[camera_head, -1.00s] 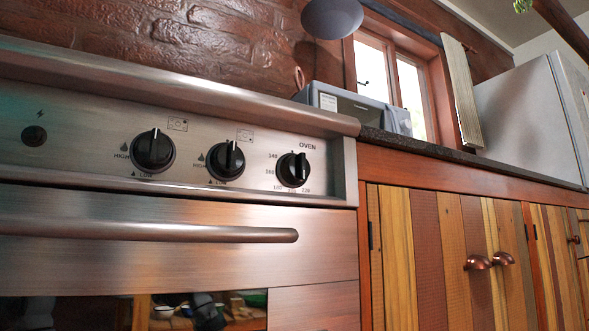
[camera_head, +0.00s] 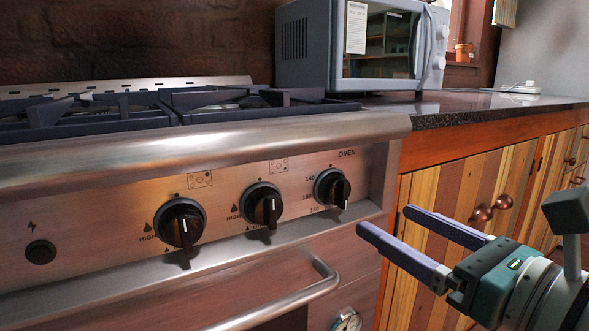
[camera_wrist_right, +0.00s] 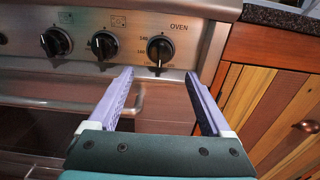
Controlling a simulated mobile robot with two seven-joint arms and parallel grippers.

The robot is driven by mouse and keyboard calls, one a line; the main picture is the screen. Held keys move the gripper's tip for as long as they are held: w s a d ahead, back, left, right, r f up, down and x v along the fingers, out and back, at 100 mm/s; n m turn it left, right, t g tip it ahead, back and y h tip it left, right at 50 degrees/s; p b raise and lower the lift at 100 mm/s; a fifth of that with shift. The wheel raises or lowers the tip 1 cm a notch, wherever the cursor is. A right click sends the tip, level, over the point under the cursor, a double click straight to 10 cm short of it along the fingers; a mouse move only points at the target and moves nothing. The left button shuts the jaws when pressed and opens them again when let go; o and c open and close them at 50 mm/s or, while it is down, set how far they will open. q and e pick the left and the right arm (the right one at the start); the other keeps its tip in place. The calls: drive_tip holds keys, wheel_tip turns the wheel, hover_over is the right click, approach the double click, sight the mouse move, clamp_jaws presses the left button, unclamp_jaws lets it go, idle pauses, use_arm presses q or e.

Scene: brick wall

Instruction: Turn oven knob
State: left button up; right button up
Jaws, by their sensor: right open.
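The oven knob (camera_head: 332,188) is a black dial on the steel front panel, under the printed word OVEN, the rightmost of the three knobs. It also shows in the right wrist view (camera_wrist_right: 160,50), beyond and between my fingertips. My right gripper (camera_head: 384,221) is open and empty, with purple fingers, to the right of and below the knob in the head view. In the right wrist view the fingers (camera_wrist_right: 160,76) point at the panel and do not touch the knob. My left gripper is not in view.
Two burner knobs (camera_head: 181,224) (camera_head: 263,205) sit left of the oven knob. The oven door handle (camera_head: 275,301) juts out below the panel. A stove top with dark grates (camera_head: 140,108) is above. A microwave (camera_head: 360,45) stands on the counter. Wooden cabinets (camera_head: 455,195) are at the right.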

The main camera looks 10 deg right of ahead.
sight(346, 197)
drive_tip(key=x, duration=0.9)
drive_tip(key=shift+w+b, duration=0.15)
drive_tip(key=shift+b, duration=0.2)
clamp_jaws()
